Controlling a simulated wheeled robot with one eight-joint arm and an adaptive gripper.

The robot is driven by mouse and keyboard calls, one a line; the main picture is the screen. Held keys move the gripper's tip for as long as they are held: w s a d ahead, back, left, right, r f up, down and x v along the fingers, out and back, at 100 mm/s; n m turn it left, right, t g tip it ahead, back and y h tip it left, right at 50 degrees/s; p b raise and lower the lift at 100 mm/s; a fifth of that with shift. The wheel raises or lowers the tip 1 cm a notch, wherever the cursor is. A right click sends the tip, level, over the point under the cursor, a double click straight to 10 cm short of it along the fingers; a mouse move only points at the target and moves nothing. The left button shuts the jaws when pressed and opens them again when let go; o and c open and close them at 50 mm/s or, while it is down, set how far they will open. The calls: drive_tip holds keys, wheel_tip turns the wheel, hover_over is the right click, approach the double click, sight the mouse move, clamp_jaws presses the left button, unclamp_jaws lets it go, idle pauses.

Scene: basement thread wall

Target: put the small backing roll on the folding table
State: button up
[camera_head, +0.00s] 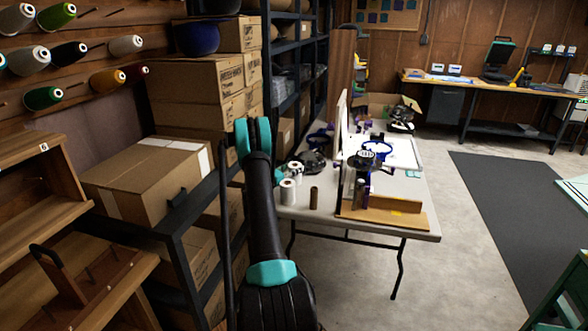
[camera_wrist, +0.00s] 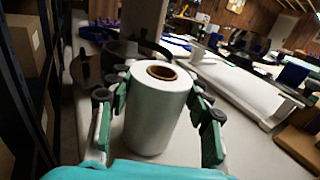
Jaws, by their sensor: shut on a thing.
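The small backing roll (camera_wrist: 148,115), white with a brown core, stands upright between the fingers of my gripper (camera_wrist: 160,115) in the wrist view. The gripper is shut on its sides.
White rolls (camera_head: 288,192) and a dark brown cylinder (camera_head: 314,197) stand at the table's near left. Embroidery machines (camera_head: 367,165) fill its middle. Dark shelving and a cardboard box (camera_head: 150,180) are close on the left.

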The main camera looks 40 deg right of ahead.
drive_tip(key=shift+f, duration=0.15)
drive_tip(key=o, duration=1.1)
drive_tip(key=shift+c, duration=0.2)
drive_tip(key=shift+a+r, duration=0.2)
drive_tip(key=shift+a, duration=0.1)
drive_tip(key=a, duration=0.3)
drive_tip(key=s+a, duration=0.1)
drive_tip(key=a, duration=0.3)
drive_tip(key=s+a, duration=0.1)
drive_tip(key=a, duration=0.3)
drive_tip(key=shift+s+a, duration=0.1)
drive_tip(key=shift+s, duration=0.05)
